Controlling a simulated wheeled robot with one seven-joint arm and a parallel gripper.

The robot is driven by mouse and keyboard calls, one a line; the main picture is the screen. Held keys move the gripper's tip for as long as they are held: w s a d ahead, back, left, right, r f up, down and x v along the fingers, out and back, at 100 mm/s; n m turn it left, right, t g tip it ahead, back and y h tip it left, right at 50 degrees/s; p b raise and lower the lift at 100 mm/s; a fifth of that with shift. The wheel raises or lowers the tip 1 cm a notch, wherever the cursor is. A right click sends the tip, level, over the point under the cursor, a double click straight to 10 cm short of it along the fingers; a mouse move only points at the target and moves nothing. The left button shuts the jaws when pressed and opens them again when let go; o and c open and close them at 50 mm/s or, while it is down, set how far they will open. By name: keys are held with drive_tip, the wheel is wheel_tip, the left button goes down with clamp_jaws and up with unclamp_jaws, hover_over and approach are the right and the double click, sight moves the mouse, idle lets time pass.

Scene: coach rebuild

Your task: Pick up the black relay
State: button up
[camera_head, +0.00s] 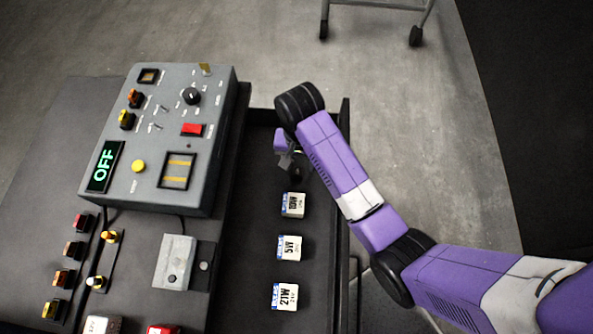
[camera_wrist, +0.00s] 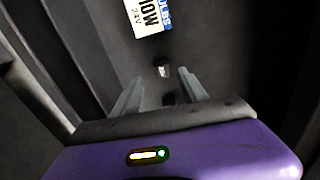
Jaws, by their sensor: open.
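My gripper (camera_head: 288,159) is low over the dark tray on the right of the bench, beyond the row of white boxes. In the wrist view, my gripper (camera_wrist: 158,86) has its two grey fingers apart, with nothing held. A small dark thing with a pale face (camera_wrist: 162,69) lies ahead, between the lines of the fingers. It looks like the black relay, but it is hard to make out against the dark tray floor. In the head view my arm and gripper cover most of that spot, and I cannot clearly make out the relay there.
White bulb boxes stand in the tray: 10W (camera_head: 293,205), 5W (camera_head: 290,248) and 21W (camera_head: 285,297). The 10W box (camera_wrist: 149,14) is nearest my gripper. The tray's raised wall (camera_head: 345,130) runs along the right. A grey control box (camera_head: 215,150) reading OFF stands left.

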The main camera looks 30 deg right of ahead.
sight(298, 171)
drive_tip(key=shift+w+f, duration=0.15)
drive_tip(key=shift+f, duration=1.4)
drive_tip(key=shift+w+f, duration=0.1)
drive_tip(key=shift+f, duration=1.45)
clamp_jaws()
